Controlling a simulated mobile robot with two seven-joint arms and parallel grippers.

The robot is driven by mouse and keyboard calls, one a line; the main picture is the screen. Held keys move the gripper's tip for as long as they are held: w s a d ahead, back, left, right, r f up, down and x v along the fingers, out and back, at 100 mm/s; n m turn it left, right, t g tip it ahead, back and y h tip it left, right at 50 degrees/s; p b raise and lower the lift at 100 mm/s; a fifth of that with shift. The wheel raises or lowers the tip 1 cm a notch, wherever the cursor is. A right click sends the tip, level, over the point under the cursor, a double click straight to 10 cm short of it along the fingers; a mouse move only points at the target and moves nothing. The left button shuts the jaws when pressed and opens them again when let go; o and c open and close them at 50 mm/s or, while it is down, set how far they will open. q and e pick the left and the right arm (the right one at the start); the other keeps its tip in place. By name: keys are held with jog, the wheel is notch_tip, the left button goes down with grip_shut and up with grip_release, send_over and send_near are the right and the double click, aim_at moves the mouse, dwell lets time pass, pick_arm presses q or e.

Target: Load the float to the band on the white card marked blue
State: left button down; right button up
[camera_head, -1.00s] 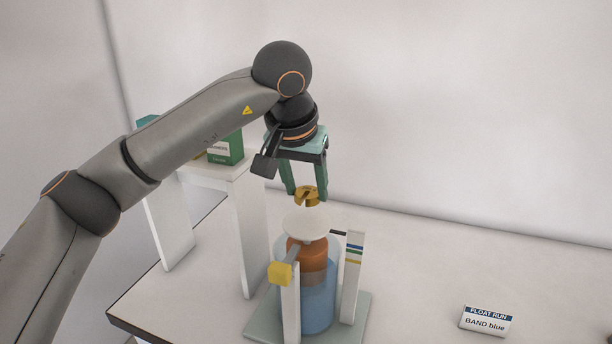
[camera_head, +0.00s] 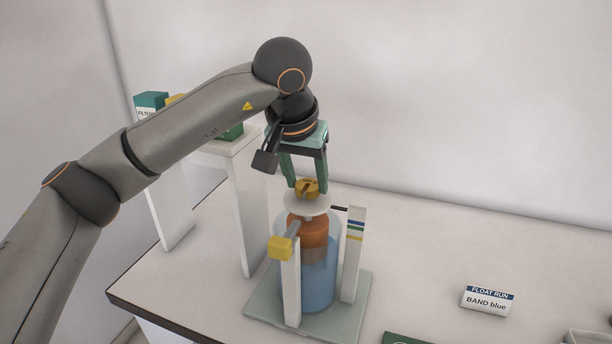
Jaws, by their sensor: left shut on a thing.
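My left gripper (camera_head: 306,184) is shut on a brass slotted weight (camera_head: 308,189). It holds the weight right at the white round pan (camera_head: 303,206) on top of the orange float (camera_head: 307,230); I cannot tell whether weight and pan touch. The float sits partly in the blue liquid of a clear vessel (camera_head: 318,288). A dark pointer (camera_head: 339,208) reaches toward a white scale post (camera_head: 352,272) and appears above its blue band (camera_head: 355,223). Green and yellow bands lie below. The white card (camera_head: 487,301) reads "FLOAT RUN, BAND blue". My right gripper is not in view.
The vessel stands on a grey-green base plate (camera_head: 262,311) beside a white post with a yellow block (camera_head: 280,248). A white stand (camera_head: 250,215) behind left bears boxes, including a teal one (camera_head: 151,100). A green object (camera_head: 405,339) and grey tray (camera_head: 587,337) show at the bottom edge.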

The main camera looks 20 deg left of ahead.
pick_arm(q)
jog(key=shift+f+b, duration=0.4)
jog(key=shift+f, duration=0.25)
jog(key=shift+c, duration=0.7)
grip_release()
jog(key=v, duration=1.2)
jog(key=shift+s+r+b, duration=0.2)
jog(key=shift+b, duration=0.15)
